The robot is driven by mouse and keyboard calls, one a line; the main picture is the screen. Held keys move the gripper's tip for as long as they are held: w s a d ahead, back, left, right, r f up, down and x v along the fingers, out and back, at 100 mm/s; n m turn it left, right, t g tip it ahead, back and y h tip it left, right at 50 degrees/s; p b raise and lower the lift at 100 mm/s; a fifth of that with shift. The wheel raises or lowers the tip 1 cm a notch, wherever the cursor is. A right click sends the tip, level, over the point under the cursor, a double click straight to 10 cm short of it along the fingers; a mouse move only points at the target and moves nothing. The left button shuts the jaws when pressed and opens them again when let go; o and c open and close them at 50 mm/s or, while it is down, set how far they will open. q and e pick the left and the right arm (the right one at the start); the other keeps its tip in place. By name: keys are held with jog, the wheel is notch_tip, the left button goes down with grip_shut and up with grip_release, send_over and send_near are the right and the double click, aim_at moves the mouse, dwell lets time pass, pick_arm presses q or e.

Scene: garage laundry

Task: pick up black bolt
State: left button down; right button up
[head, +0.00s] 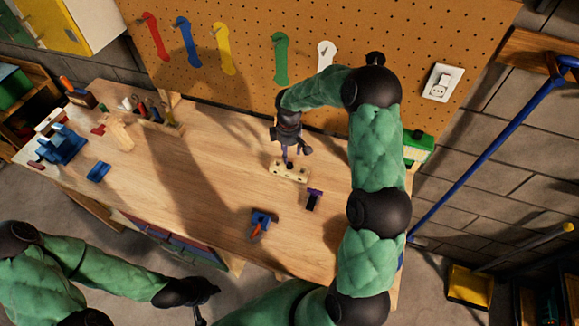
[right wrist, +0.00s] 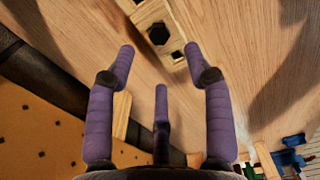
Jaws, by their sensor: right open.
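A light wooden block (head: 289,173) lies on the workbench below my right gripper, and it also shows in the right wrist view (right wrist: 184,20). A dark hexagonal shape, which looks like the head of the black bolt (right wrist: 158,34), sits in the block's face. A smaller dark square spot lies beside it. My right gripper (head: 290,158) is open and empty, its purple fingers spread just above the block; the bolt head lies ahead of the fingertips in the right wrist view (right wrist: 161,57). My left gripper (head: 208,292) is dark and small in front of the bench; its fingers are unclear.
The workbench (head: 190,190) has clear wood left of the block. A blue clamp-like tool (head: 262,221) and a dark purple-topped piece (head: 313,200) lie nearer the front. A blue vise (head: 62,145) stands far left. The pegboard (head: 300,50) rises behind the right gripper.

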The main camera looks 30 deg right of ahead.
aim_at(289, 164)
jog(key=shift+w+d+f, duration=0.1)
jog(key=shift+w+f, duration=0.05)
jog(key=shift+f, duration=1.4)
notch_tip(289, 164, down, 4)
jog(key=shift+f, duration=0.1)
jog(key=shift+a, duration=0.2)
grip_shut()
